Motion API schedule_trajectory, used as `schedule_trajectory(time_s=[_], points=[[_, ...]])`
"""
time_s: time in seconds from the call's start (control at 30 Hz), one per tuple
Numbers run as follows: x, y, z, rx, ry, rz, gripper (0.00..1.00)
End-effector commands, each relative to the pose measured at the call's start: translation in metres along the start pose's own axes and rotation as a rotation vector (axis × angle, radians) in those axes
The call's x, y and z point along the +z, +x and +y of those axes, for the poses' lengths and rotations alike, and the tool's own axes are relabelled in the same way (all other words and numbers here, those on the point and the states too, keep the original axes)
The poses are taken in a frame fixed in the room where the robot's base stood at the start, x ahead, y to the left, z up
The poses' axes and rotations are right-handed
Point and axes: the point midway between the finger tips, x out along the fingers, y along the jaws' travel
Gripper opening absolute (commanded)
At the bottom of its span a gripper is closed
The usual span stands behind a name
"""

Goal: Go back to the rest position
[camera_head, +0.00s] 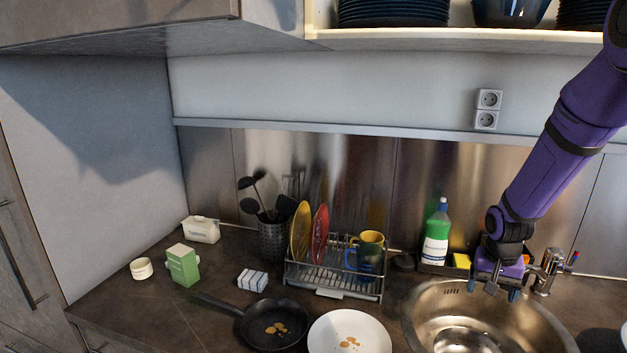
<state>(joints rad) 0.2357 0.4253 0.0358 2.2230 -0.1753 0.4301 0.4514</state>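My gripper (498,287) hangs at the right end of my purple arm, pointing down above the back rim of the round metal sink (425,325). Two separate fingertips show with a gap between them, and nothing is seen held in it. The open wall cabinet (430,36) at the top holds stacks of dark blue plates (394,12) and a dark blue bowl (510,10). A closed-looking cabinet (120,24) is at the top left.
A green bottle (437,235) and a tap (548,270) stand close to my gripper. A dish rack (335,278) with plates and mugs, a black pan (272,325) and a white plate (349,333) occupy the counter. Air between counter and cabinets is mostly free.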

Motion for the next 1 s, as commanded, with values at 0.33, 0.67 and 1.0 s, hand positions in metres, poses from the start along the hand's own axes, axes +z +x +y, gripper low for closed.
schedule_trajectory(time_s=[0.33,0.67,1.0], points=[[0.038,-0.117,-0.005,-0.027,-0.111,0.103,0.82],[0.096,-0.202,0.000,-0.062,-0.217,0.192,0.82],[0.170,-0.265,0.015,-0.109,-0.330,0.280,0.82]])
